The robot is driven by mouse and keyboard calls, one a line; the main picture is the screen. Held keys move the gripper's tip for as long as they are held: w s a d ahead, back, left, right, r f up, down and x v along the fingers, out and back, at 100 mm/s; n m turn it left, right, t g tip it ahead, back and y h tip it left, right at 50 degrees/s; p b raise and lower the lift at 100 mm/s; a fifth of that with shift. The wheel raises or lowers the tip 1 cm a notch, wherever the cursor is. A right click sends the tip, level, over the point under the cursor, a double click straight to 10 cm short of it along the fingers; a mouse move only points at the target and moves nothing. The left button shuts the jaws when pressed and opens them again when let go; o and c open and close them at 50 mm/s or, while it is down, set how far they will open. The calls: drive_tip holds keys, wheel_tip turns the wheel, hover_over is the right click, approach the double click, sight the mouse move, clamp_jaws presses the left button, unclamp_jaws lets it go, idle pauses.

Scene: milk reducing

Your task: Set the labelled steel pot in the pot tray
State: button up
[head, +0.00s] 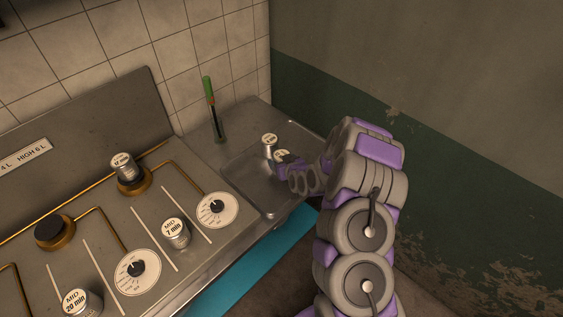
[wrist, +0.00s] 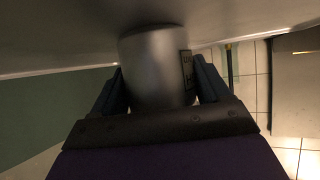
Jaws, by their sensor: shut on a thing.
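My gripper (head: 287,164) is shut on a small steel pot (head: 281,155) with a pale label on its top, over the right part of the metal pot tray (head: 243,181). The wrist view shows the steel pot (wrist: 155,70) between the two fingers of my gripper (wrist: 158,88), with a dark-lettered label on its side. Its far end is at or very near a grey surface; I cannot tell if it touches. Another labelled steel pot (head: 269,145) stands in the tray just behind and left of the held one.
A green-handled tool (head: 209,95) stands upright in a holder behind the tray. The stove to the left carries a labelled pot on a burner (head: 123,168), a "7 min" pot (head: 175,233), a "20 min" pot (head: 77,302) and dials. The tray's front left is clear.

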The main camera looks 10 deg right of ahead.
drive_tip(key=o, duration=1)
drive_tip(key=shift+d, duration=0.15)
drive_tip(key=shift+o, duration=0.8)
drive_tip(key=shift+a, duration=0.25)
drive_tip(key=shift+s+r, duration=0.1)
drive_tip(key=s+r+m+g+h, duration=0.1)
drive_tip(key=s+r+g, duration=0.3)
drive_tip(key=s+r, duration=0.6)
drive_tip(key=s+d+r+m+g+h+p, duration=0.1)
drive_tip(key=s+r+g, duration=0.4)
drive_tip(key=s, duration=1.9)
drive_tip(key=s+r+g+h+p, duration=0.1)
drive_tip(key=s+r+g, duration=0.3)
drive_tip(key=s+r, duration=1)
drive_tip(key=shift+s+d+r+m+g, duration=0.15)
drive_tip(key=shift+s+r+m, duration=0.05)
drive_tip(key=shift+s, duration=0.65)
drive_tip(key=shift+s+d+r+m+g, duration=0.15)
drive_tip(key=shift+s+r+m, duration=0.05)
drive_tip(key=shift+s, duration=0.6)
